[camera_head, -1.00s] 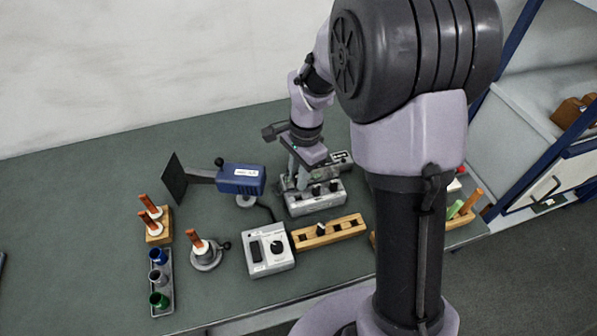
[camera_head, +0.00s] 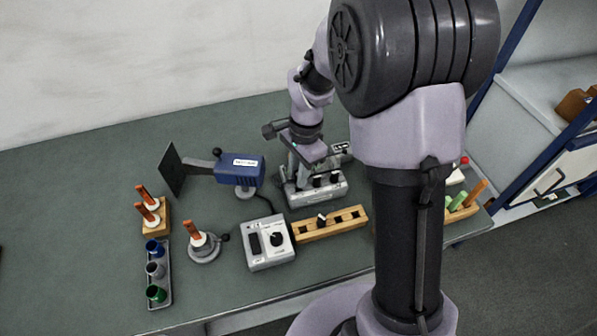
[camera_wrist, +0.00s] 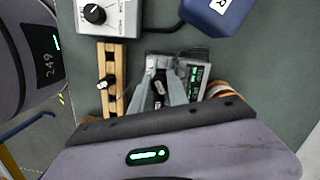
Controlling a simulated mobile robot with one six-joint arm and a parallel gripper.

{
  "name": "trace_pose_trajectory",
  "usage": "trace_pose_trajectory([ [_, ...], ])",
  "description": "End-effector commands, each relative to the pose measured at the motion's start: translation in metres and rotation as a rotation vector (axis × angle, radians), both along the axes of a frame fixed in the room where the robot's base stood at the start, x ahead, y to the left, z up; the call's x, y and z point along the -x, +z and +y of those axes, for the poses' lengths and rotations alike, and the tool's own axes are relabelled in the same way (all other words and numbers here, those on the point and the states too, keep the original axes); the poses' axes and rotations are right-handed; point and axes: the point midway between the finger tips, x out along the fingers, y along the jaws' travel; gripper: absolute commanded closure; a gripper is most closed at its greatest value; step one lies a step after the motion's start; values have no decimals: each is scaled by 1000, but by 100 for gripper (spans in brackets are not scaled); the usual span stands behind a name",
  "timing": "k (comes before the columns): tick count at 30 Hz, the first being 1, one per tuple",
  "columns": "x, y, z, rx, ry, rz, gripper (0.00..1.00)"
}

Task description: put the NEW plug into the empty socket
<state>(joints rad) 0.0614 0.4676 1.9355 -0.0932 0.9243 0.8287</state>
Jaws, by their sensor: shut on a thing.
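The grey socket block (camera_head: 318,198) stands on the bench, with black plugs (camera_head: 327,181) showing on its right part. In the wrist view my gripper (camera_wrist: 160,66) is shut on a small dark thing, probably a plug, mostly hidden between the fingers. Whether it sits in a socket, and whether it is the NEW plug, I cannot tell.
A grey box with a black knob (camera_head: 267,250) stands left of the rack. A blue device (camera_head: 241,170) with a dark plate is left of my gripper. A box with a green display (camera_wrist: 197,77) is beside the block. Orange-handled tools (camera_head: 147,215) stand far left.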

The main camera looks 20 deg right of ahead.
Motion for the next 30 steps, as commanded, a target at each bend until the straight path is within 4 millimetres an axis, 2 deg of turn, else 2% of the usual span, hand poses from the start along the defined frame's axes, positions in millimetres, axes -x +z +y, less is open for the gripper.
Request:
trace_pose_trajectory([
  [30,0,-8,0,0,0,0,100],
])
